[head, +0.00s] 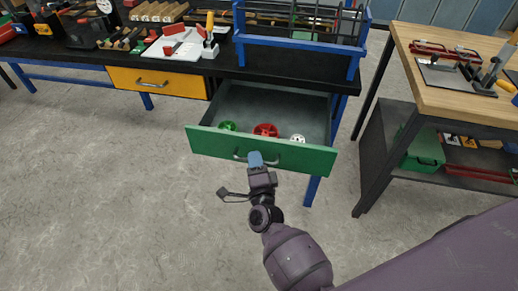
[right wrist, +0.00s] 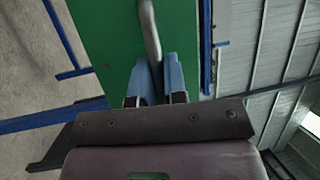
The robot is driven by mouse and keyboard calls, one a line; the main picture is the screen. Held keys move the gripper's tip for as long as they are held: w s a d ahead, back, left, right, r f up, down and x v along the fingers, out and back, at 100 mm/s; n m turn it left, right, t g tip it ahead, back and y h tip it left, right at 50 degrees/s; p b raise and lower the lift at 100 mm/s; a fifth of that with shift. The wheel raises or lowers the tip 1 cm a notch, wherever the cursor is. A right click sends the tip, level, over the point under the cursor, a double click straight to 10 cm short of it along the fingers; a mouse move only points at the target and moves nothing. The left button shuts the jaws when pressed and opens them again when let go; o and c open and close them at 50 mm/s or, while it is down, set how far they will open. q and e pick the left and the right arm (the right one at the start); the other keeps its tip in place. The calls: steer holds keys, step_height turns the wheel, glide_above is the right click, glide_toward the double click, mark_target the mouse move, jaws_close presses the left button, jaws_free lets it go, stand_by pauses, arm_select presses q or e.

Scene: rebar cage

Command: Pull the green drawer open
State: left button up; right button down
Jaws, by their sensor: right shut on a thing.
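The green drawer (head: 310,158) stands pulled out from under the black workbench in the head view, with its grey inside showing. A green spool-like piece (head: 227,126), a red one (head: 265,130) and a whitish one (head: 297,139) lie in it. My right gripper (head: 256,160) is at the middle of the drawer front, shut on its metal handle (head: 238,157). In the right wrist view the blue fingers (right wrist: 160,82) are on either side of the curved handle (right wrist: 149,30), against the green front (right wrist: 108,35). My left gripper is not in view.
A closed yellow drawer (head: 180,84) is left of the green one. The workbench (head: 120,54) carries tools and a blue frame (head: 300,43). A wooden-topped table (head: 450,92) with a lower shelf stands at right. The floor in front is clear.

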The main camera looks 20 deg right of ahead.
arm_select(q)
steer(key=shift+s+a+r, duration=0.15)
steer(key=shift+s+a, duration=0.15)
arm_select(e)
steer(key=shift+s+a, duration=0.45)
steer(key=shift+s, duration=0.3)
steer(key=c, duration=1.5)
jaws_free()
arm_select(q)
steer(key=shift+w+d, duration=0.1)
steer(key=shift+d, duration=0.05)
arm_select(e)
steer(key=shift+o, duration=0.2)
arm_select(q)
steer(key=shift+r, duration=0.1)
arm_select(e)
steer(key=v, duration=1)
steer(key=shift+s, duration=0.35)
